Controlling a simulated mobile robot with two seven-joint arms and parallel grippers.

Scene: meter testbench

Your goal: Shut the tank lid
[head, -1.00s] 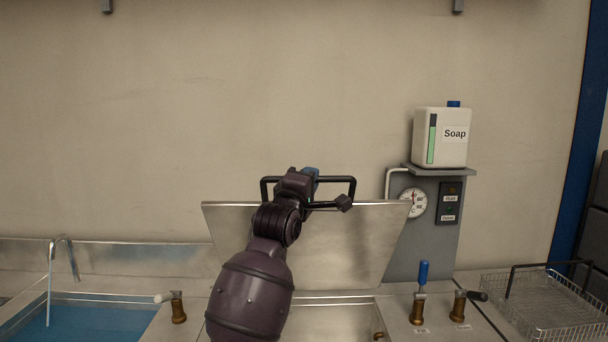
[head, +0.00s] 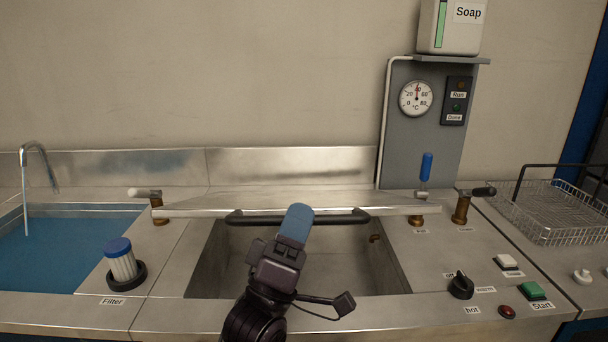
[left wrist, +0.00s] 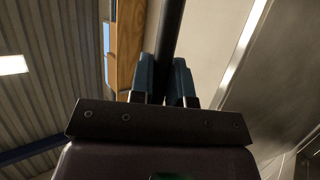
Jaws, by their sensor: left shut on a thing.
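The tank lid (head: 290,202) is a steel plate, seen nearly edge-on in the head view and tilted partway down over the open tank (head: 300,265). A black bar handle (head: 340,216) runs along its front edge. My left gripper (head: 298,222) is at the middle of this handle. In the left wrist view, the two fingers (left wrist: 160,85) stand on either side of the dark handle bar (left wrist: 167,40), shut on it. The tank's basin shows below the lid and is empty of water as far as I see. My right gripper is not in view.
A blue-water basin (head: 70,240) with a tap lies left, with a filter (head: 122,262) beside it. Brass valves (head: 461,208) stand right of the lid. A knob (head: 461,286) and a green start button (head: 533,290) sit at front right. A wire basket (head: 550,210) is far right.

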